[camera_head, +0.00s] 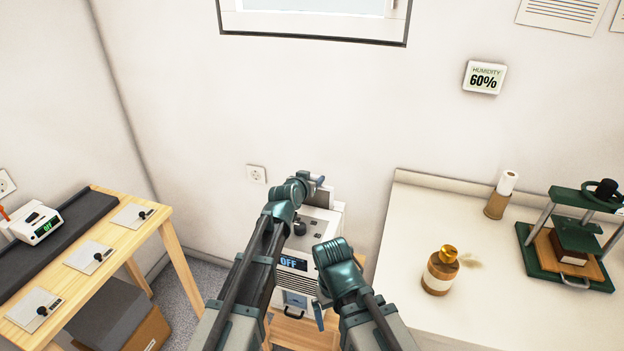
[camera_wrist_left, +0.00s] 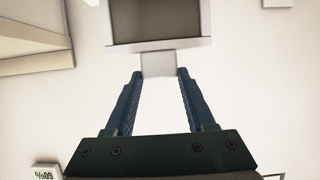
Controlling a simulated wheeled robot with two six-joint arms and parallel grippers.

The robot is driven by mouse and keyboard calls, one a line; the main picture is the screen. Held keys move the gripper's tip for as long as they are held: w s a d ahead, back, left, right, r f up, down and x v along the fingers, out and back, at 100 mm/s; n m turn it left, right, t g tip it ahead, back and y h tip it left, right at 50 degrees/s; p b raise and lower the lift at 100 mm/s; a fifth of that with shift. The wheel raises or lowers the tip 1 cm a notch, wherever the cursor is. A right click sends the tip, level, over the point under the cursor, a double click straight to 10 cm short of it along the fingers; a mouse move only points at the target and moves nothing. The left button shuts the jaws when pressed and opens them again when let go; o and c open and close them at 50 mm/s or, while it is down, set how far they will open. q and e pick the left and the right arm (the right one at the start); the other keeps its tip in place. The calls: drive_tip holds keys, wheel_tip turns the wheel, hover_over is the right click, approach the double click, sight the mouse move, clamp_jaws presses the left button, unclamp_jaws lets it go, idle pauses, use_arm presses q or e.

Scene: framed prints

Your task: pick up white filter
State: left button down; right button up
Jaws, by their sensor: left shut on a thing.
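My left gripper (camera_wrist_left: 160,75) is shut on a small pale tab in the left wrist view. The tab joins the white filter (camera_wrist_left: 158,44), a white frame around a dark grey panel that runs out of the top of the picture. In the head view my left gripper (camera_head: 318,181) is above the white machine (camera_head: 322,223) by the back wall, and the filter is mostly hidden by the gripper there. My right gripper (camera_head: 319,314) is low in front of the machine. Its fingers are too small and overlapped to judge.
A white counter (camera_head: 480,310) on the right bears an amber bottle (camera_head: 438,275), a paper roll (camera_head: 502,195) and a green press (camera_head: 570,240). A wooden table (camera_head: 110,250) with switch plates stands on the left.

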wheel_tip(320, 180, up, 10)
drive_tip(key=p, duration=0.9)
drive_tip(key=shift+r, duration=0.15)
drive_tip(key=shift+c, duration=0.3)
